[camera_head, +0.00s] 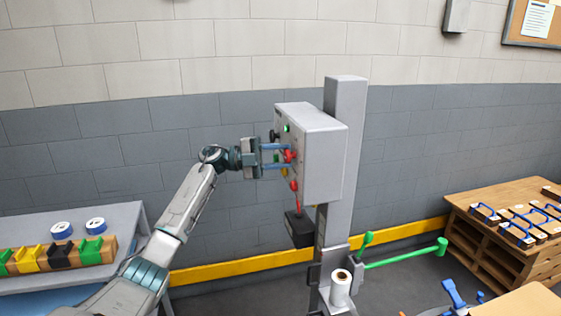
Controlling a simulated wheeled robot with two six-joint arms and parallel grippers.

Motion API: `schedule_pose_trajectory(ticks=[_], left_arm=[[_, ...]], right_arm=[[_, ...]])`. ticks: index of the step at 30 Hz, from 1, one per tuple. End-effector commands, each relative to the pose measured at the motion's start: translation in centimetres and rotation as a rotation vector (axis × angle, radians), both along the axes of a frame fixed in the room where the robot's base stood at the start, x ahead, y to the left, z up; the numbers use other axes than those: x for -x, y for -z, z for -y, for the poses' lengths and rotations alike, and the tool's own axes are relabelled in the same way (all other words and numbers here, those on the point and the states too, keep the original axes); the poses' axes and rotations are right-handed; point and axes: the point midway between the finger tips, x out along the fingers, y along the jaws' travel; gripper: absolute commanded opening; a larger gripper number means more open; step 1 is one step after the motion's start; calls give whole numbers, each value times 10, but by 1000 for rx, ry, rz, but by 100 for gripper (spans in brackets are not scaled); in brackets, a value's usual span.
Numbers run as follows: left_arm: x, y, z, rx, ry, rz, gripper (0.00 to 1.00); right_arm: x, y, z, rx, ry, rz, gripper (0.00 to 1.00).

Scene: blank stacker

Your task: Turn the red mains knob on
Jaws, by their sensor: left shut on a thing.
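The red mains knob (289,156) is on the left-facing front of a grey control box (322,156) mounted on a grey post. My left gripper (283,157) reaches in from the left with its blue fingers on either side of the red knob, shut on it. The fingers partly hide the knob, so its exact angle is hard to tell. A green lamp (286,128) near the top of the panel looks lit. My right gripper is not in view.
A black box (299,229) hangs under the panel by a red tag or cord. A green lever (405,254) sticks out right of the post (345,95). A table with colored blocks (58,256) stands left; a pallet (500,250) with blue-handled parts stands right.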

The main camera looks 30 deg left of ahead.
Motion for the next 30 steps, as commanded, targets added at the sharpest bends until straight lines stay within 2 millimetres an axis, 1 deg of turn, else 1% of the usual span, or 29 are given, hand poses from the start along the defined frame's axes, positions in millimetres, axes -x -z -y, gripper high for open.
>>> schedule_pose_trajectory(ticks=[3, 9, 23, 24, 26, 27, 30], left_arm=[[0, 1, 0, -33, 0, 28, 13], [0, 1, 0, -67, 1, 54, 13], [0, 1, 0, -74, 2, 59, 13], [0, 1, 0, -74, 2, 59, 43], [0, 1, 0, -73, 2, 60, 55], [0, 1, 0, -73, 2, 60, 57], [0, 0, 0, -72, 0, 60, 57]], right_arm=[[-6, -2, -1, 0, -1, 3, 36], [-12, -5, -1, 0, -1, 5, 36], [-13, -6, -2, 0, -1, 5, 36], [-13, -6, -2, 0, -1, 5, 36], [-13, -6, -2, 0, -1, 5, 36], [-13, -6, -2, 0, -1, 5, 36], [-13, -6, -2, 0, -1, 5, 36]])
